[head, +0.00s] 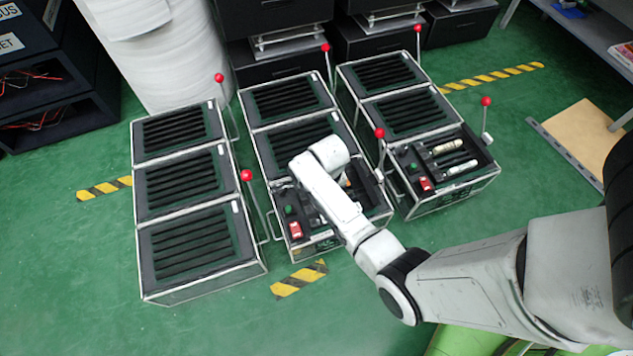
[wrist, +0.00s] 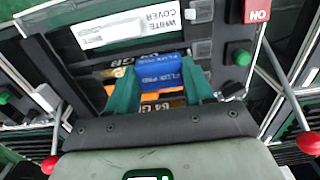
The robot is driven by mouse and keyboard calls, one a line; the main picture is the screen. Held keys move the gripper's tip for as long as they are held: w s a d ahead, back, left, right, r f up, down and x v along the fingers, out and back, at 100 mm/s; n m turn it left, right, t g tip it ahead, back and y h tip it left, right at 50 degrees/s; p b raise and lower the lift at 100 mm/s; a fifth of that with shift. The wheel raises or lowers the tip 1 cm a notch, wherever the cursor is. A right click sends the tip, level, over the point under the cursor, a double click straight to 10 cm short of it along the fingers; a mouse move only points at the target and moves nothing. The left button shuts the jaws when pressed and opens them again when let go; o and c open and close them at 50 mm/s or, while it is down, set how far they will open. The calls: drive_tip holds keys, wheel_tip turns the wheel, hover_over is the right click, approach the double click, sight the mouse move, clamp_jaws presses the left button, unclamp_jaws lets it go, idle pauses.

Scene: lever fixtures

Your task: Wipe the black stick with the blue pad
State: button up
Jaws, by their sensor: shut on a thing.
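In the wrist view my gripper (wrist: 160,80) has its two green fingers closed on the sides of a blue pad (wrist: 160,73) marked FLUX PAD. The pad is over the open top of a fixture. A dark strip with pale lettering ending in GB (wrist: 140,56) shows just behind the pad and may be the black stick; the pad hides part of it. An orange piece marked 64 GB (wrist: 163,104) shows below the pad, between the fingers. I cannot tell whether the pad touches either. In the head view my arm hides the gripper and pad.
The middle fixture (head: 325,242) has a red button (head: 295,230), a green button and a red-knobbed lever (head: 379,133). A right fixture (head: 452,200) holds pale cylinders. Lidded fixtures (head: 195,240) stand left and behind.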

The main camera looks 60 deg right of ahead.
drive_tip(key=shift+w+a, duration=0.25)
drive_tip(key=shift+a, duration=0.1)
drive_tip(key=shift+r+p, duration=0.3)
drive_tip(key=shift+p, duration=0.35)
wheel_tip(320, 180, up, 2)
drive_tip(key=shift+p, duration=0.4)
wheel_tip(320, 180, up, 5)
drive_tip(key=p, duration=0.6)
drive_tip(key=shift+r, duration=0.2)
